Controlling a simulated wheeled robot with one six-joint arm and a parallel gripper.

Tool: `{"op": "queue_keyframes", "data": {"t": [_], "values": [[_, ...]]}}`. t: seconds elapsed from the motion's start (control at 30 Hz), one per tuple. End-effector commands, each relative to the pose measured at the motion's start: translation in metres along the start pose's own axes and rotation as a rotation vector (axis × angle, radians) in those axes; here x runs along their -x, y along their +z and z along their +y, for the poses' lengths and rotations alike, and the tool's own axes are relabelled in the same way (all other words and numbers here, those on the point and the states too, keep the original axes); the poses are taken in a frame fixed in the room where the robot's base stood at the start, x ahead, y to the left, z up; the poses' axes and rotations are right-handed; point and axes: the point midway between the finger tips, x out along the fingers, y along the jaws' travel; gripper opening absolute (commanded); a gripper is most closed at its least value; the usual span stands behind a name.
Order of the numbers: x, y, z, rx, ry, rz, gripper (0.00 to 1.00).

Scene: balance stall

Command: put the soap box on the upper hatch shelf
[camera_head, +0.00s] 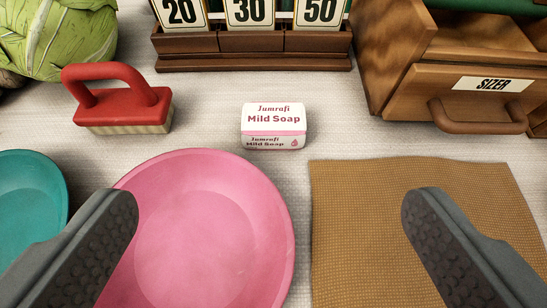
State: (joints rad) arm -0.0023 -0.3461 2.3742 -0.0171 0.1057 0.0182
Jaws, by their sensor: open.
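The soap box (273,125) is a small white box with pink trim and "Jumrafi Mild Soap" lettering. It rests on the pale cloth-covered surface near the middle of the view, just beyond the pink plate and the brown mat. My gripper (270,213) is open and empty. Its two dark fingers stand wide apart in the near part of the view, nearer than the soap box and not touching it. The upper hatch shelf is not in view.
A pink plate (210,225), a teal plate (28,205) and a brown mat (420,225) lie in front. A red-handled brush (117,98) and a cabbage (62,38) are left. A number-card rack (250,62) stands behind. A wooden "SIZER" drawer unit (460,90) is right.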

Motion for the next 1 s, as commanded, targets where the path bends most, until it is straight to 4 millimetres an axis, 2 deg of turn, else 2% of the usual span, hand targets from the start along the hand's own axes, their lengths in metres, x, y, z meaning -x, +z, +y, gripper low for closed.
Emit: {"op": "queue_keyframes", "data": {"t": [0.03, 0.1, 0.3, 0.47, 1.0], "values": [[-0.013, 0.007, 0.0, 0.0, 0.0, -0.025, 0.93], [-0.026, 0.015, 0.0, 0.0, 0.0, -0.049, 0.93], [-0.046, 0.026, 0.0, 0.0, 0.0, -0.085, 0.93], [-0.056, 0.028, 0.0, 0.0, 0.0, -0.088, 0.93], [-0.121, 0.034, 0.0, -0.001, 0.0, -0.088, 0.93]]}}
